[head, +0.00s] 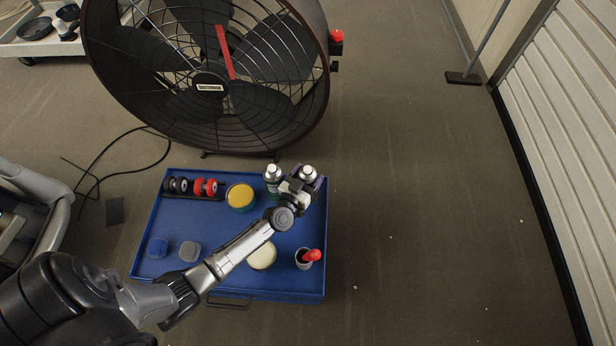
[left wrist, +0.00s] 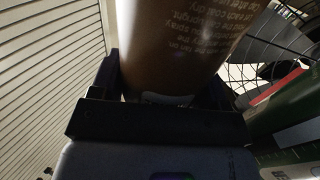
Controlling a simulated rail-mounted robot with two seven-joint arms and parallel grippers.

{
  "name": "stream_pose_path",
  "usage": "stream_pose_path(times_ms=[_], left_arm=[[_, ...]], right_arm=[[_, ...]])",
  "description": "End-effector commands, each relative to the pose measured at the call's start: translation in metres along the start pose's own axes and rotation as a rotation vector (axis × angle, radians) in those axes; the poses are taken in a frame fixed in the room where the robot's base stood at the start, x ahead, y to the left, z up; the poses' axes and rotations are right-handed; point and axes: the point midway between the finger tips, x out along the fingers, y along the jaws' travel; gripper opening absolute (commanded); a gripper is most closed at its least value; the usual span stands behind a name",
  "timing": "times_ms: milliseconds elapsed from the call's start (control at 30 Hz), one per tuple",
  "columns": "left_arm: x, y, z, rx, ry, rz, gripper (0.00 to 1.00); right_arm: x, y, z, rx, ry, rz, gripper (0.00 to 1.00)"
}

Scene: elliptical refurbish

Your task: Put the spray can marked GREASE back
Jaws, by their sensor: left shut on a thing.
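My left gripper (head: 303,184) is at the back right corner of the blue tray. It is shut on a spray can (head: 308,173) with a pale cap. In the left wrist view the held can (left wrist: 180,45) is brownish with small pale print upside down; I cannot read GREASE on it. A second spray can (head: 272,173) with a pale cap stands upright just left of it, and its green side shows in the left wrist view (left wrist: 290,125). I cannot tell whether the held can touches the tray. My right gripper is not in view.
The blue tray (head: 316,225) also holds a yellow-topped tin (head: 240,196), a cream round thing (head: 262,256), a cup with a red-ended item (head: 306,257), black and red rollers (head: 205,187) and small pads (head: 189,251). A large fan (head: 208,80) stands behind. Floor at right is clear.

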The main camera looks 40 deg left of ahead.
Motion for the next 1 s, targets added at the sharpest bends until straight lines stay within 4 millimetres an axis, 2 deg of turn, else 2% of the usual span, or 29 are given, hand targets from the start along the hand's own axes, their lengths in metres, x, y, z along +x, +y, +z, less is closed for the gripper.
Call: stream_pose_path(times_ms=[233, 267, 500, 833, 1000], left_arm=[[0.0, 0.0, 0.002, 0.002, 0.002, 0.0, 0.17], [0.0, 0.0, 0.003, 0.002, 0.0, 0.0, 0.7], [0.0, 0.0, 0.002, 0.001, 0.0, 0.0, 0.93], [-0.001, 0.0, -0.003, -0.001, 0.0, 0.0, 0.94], [-0.024, 0.0, -0.003, 0.003, -0.003, 0.001, 0.94]], right_arm=[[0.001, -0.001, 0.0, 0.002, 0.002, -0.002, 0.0], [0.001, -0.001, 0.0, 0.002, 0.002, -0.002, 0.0], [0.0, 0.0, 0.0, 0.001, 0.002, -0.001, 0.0], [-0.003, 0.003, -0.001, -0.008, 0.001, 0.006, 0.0], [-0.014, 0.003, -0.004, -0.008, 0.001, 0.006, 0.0]])
